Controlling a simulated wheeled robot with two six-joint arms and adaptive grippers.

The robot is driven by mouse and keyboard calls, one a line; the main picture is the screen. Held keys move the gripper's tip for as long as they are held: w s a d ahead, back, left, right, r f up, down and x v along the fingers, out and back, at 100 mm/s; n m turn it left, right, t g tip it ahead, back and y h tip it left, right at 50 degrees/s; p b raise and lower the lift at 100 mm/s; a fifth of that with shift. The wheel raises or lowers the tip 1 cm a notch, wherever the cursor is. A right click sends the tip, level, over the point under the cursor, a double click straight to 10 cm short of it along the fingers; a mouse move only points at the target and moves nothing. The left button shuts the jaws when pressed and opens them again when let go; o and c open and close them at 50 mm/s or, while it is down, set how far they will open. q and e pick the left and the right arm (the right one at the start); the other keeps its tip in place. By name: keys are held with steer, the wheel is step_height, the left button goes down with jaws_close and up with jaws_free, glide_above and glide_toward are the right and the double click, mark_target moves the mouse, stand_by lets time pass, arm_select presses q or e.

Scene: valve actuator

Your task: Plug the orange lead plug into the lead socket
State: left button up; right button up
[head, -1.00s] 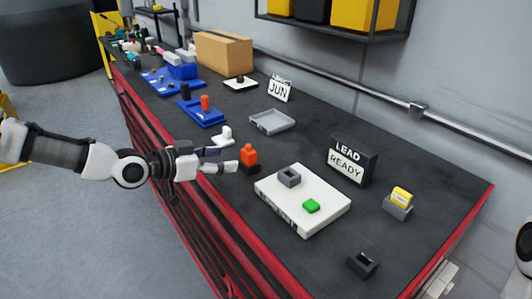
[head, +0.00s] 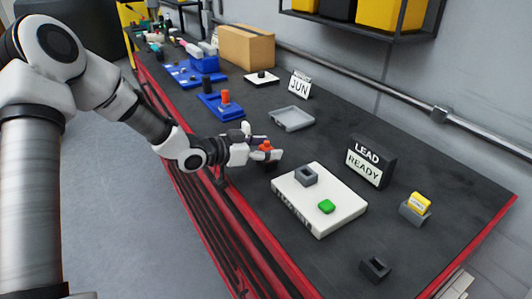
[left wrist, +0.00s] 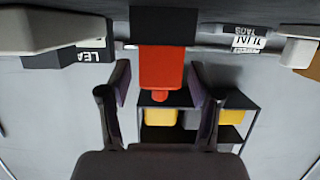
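The orange lead plug (head: 266,145) stands in a dark holder (head: 271,165) near the red front edge of the bench. My left gripper (head: 264,153) is at the plug, with its fingers open. In the left wrist view the orange plug (left wrist: 166,68) lies between the two fingers (left wrist: 160,84), and a gap shows on the left side. The dark holder (left wrist: 164,24) shows above it there. A grey hollow socket block (head: 307,176) sits on the white box (head: 336,208), behind a green button (head: 326,206). My right gripper is not in view.
A black LEAD READY sign (head: 371,161) stands behind the white box. A grey holder with a yellow piece (head: 418,203) and a small black block (head: 375,268) are to the right. A grey tray (head: 292,119) and blue fixtures (head: 220,107) are farther back. Bare bench lies around the box.

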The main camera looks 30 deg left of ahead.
arm_select(q)
steer(key=shift+w, duration=0.1)
steer(key=c, duration=0.9)
